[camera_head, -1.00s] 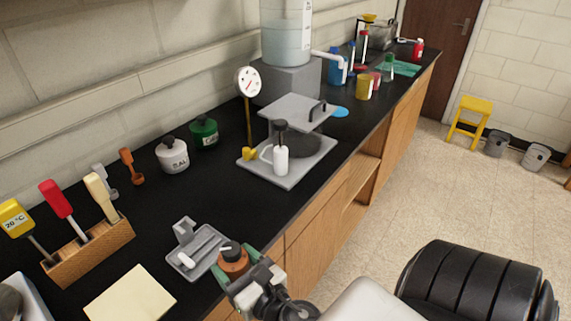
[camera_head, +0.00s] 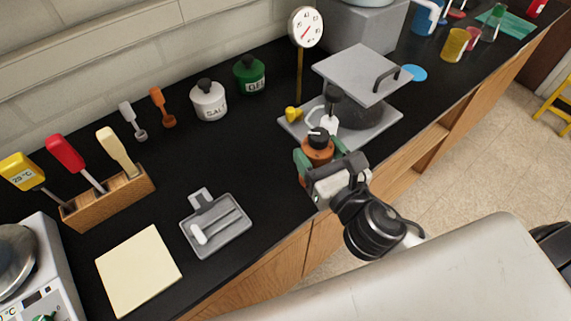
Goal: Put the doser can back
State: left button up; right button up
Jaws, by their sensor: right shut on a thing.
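An orange-brown can (camera_head: 317,152) with a black top and a small white spout is between the fingers of my right gripper (camera_head: 328,162), which is shut on it. I take this to be the doser can. It is near the counter's front edge, just in front of the grey plate (camera_head: 374,124) of a stand; I cannot tell its exact height. A grey tray (camera_head: 236,245) with a raised back tab and white-tipped sticks lies to its lower left. My left gripper is not in view.
A white dispenser with a black top (camera_head: 332,105) stands on the plate behind the can, close to it. A white SAL jar (camera_head: 209,103) and a green jar (camera_head: 250,79) stand farther back. A cream pad (camera_head: 139,272) and wooden tool block (camera_head: 110,198) are at left. Black counter between is clear.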

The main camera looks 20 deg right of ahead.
jog(key=w+a+f, duration=0.1)
jog(key=w+f, duration=0.1)
jog(key=w+a+f, duration=0.1)
jog(key=w+f, duration=0.1)
jog(key=f, duration=0.1)
jog(key=w+a+f, duration=0.2)
jog(key=w+f, duration=0.1)
jog(key=shift+a+f, duration=0.1)
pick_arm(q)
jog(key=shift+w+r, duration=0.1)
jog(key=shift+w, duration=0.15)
pick_arm(e)
jog(key=shift+f, duration=0.2)
pick_arm(q)
jog(key=shift+b, duration=0.3)
pick_arm(e)
jog(key=shift+f, duration=0.15)
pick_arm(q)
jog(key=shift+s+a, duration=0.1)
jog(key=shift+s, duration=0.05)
pick_arm(e)
jog(key=o, duration=1)
